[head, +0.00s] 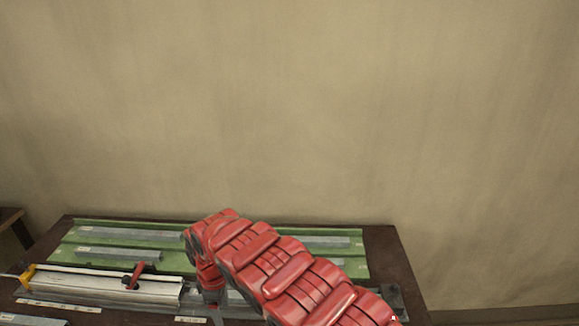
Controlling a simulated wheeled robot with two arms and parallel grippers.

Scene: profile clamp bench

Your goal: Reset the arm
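My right arm, red and segmented, comes in from the lower right and reaches over the bench. It bends down at its far end, so my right gripper (214,313) points down at the bottom edge of the head view. Its fingertips are too small and cut off to tell whether they are open or whether they hold anything. My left arm and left gripper are not in view.
A dark brown bench (392,262) carries a green tray (92,237) with several grey metal profiles (118,254). In front lies a long pale clamp fixture (88,284) with a red lever (135,275) and a yellow end piece (27,276). A plain wall stands behind.

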